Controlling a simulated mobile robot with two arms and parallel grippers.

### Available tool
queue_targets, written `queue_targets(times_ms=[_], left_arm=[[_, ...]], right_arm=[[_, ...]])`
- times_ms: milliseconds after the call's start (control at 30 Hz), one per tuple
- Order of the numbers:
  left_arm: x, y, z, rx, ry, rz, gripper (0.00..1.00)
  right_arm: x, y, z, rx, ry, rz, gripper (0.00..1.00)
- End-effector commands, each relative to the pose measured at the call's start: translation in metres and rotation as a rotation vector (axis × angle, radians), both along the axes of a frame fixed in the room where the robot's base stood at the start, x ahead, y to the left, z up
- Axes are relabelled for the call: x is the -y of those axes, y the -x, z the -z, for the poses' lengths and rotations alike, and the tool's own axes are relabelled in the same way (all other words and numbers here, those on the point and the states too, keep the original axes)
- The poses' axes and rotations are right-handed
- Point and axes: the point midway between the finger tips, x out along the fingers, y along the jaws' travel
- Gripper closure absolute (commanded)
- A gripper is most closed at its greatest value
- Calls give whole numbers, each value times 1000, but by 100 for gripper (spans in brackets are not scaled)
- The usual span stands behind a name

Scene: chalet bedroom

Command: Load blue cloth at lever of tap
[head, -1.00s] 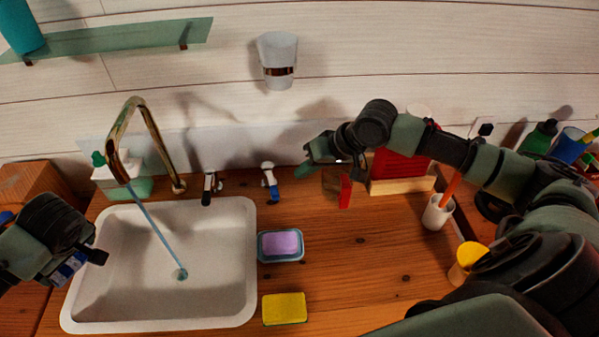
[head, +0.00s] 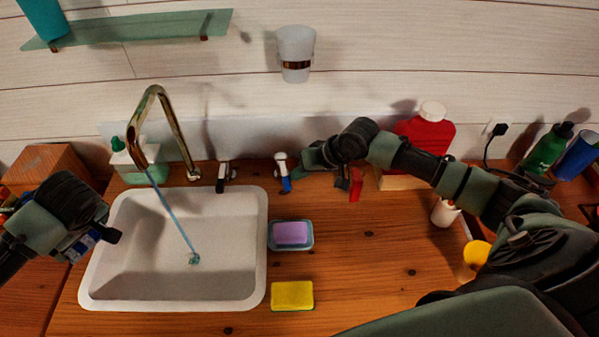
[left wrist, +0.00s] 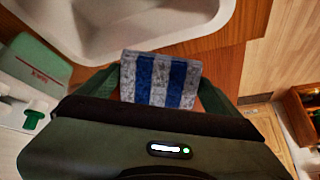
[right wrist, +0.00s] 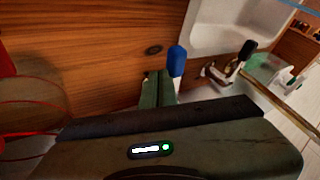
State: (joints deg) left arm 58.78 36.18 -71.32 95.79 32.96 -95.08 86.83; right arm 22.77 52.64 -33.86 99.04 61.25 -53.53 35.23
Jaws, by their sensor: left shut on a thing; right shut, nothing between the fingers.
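My left gripper (head: 100,238) is shut on a blue and grey striped cloth (left wrist: 160,80), left of the white sink (head: 258,262). The cloth shows partly under the gripper in the head view (head: 82,247). The brass tap (head: 166,115) arches over the sink, and a blue stream runs from it to the drain. Behind the sink stand a dark-handled lever (head: 222,178) and a blue-handled lever (head: 284,174). My right gripper (right wrist: 158,86) is shut and empty, just right of the blue lever, which shows close past its fingertips in the right wrist view (right wrist: 177,60). I cannot tell whether they touch.
A soap dish with purple soap (head: 291,234) and a yellow sponge (head: 292,295) lie right of the sink. A soap dispenser (head: 128,163) stands behind left. A red bottle (head: 428,130), white cup (head: 445,213) and yellow cup (head: 476,254) are right. Front-middle counter is clear.

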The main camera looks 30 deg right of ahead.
Motion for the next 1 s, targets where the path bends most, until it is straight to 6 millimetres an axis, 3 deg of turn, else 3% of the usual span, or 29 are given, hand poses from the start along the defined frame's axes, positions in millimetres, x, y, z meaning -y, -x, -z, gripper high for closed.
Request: queue_targets(times_ms=[300,767,1000], left_arm=[[0,0,-36,0,0,0,44],[0,0,-36,0,0,0,44],[0,0,-53,0,0,0,44]], right_arm=[[-16,1,-5,-3,-3,0,100],[-19,1,-2,-1,-5,-2,100],[-19,1,-17,0,-5,-3,100]])
